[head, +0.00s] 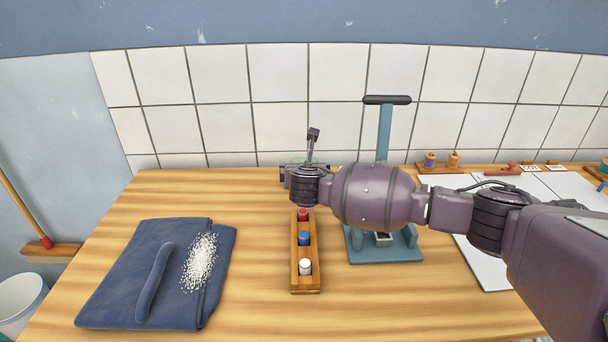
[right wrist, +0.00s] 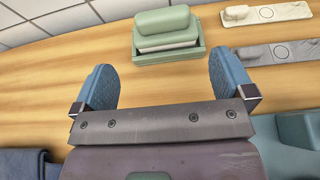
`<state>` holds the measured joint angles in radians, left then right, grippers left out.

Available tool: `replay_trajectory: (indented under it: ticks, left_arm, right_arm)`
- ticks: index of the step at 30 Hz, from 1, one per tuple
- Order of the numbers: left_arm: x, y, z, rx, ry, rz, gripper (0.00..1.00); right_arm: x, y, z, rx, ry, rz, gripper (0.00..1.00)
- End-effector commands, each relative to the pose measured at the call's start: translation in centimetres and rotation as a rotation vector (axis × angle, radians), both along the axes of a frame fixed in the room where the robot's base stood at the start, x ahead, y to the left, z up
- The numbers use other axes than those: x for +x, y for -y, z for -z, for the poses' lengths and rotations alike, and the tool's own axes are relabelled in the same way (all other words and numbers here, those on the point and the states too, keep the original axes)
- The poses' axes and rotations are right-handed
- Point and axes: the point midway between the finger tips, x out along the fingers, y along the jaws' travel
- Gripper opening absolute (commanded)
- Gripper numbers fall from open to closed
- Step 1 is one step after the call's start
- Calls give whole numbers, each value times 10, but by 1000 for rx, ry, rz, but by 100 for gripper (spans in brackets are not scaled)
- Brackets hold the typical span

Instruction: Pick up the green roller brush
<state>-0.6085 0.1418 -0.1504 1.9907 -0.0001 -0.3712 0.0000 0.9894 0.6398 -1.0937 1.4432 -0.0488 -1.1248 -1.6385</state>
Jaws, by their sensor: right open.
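A green-topped brush (right wrist: 163,22) with a pale lower layer sits in a shallow green tray (right wrist: 168,58) at the top middle of the right wrist view; I take it for the green roller brush. My right gripper (right wrist: 162,68) is open and empty, its two blue fingers spread on this side of the tray, apart from the brush. In the head view my right arm reaches across the table, and its wrist hides most of the brush and tray area at the back. My left gripper is not in view.
A wooden rack (head: 305,284) holds red, blue and white bottles below my right wrist. A teal press (head: 384,130) stands behind my arm. A folded blue cloth (head: 110,285) with white grains (head: 199,262) lies left.

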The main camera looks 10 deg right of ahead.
Motion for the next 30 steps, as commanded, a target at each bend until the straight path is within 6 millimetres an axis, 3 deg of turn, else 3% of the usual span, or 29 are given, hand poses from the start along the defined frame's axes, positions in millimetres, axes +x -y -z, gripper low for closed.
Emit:
replay_trajectory:
  ticks: [6,17,24,30]
  left_arm:
    - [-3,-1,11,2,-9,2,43]
    - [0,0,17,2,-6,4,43]
    - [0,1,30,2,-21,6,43]
    - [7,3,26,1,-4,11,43]
  right_arm:
    - [27,5,13,0,-1,1,100]
    - [47,11,19,0,0,2,100]
    - [74,18,30,1,-3,1,100]
    - [87,22,34,0,-2,1,100]
